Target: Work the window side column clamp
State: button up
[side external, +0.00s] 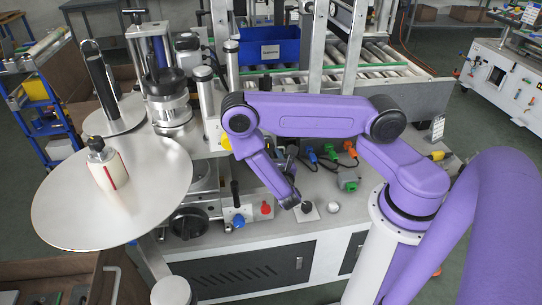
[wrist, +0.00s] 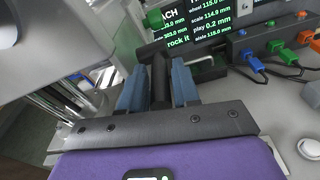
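My gripper (wrist: 158,85) has two blue-grey fingers, one on each side of a black T-shaped handle (wrist: 152,50) in the wrist view. No clear gap shows between the fingers and the handle, but I cannot tell whether they grip it. In the side external view my gripper (side external: 291,199) points down over the front of the machine table, right by a small black-based fitting (side external: 306,211). My wrist partly hides the fingertips there. No label marks which clamp this is.
A dark screen (wrist: 205,25) with green and white readings stands behind the handle. A connector box with blue (wrist: 250,62), green (wrist: 275,46) and orange plugs is at the right. A white round knob (wrist: 309,148) is nearby. A large disc (side external: 75,205) stands at left.

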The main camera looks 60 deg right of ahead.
jog(key=v, duration=1.7)
jog(key=shift+s, duration=0.2)
jog(key=shift+a+r, duration=0.15)
jog(key=s+r+m+g+y, duration=0.5)
jog(key=r+m+g+y, duration=0.1)
jog(key=r, duration=0.2)
jog(key=s+a+r+m+g+y, duration=0.1)
jog(key=s+r+m+g+y, duration=0.4)
jog(key=r, duration=0.4)
jog(key=shift+s+a+r+m+g+y, duration=0.2)
jog(key=shift+s+a+m+g+y, duration=0.25)
jog(key=shift+m, duration=0.35)
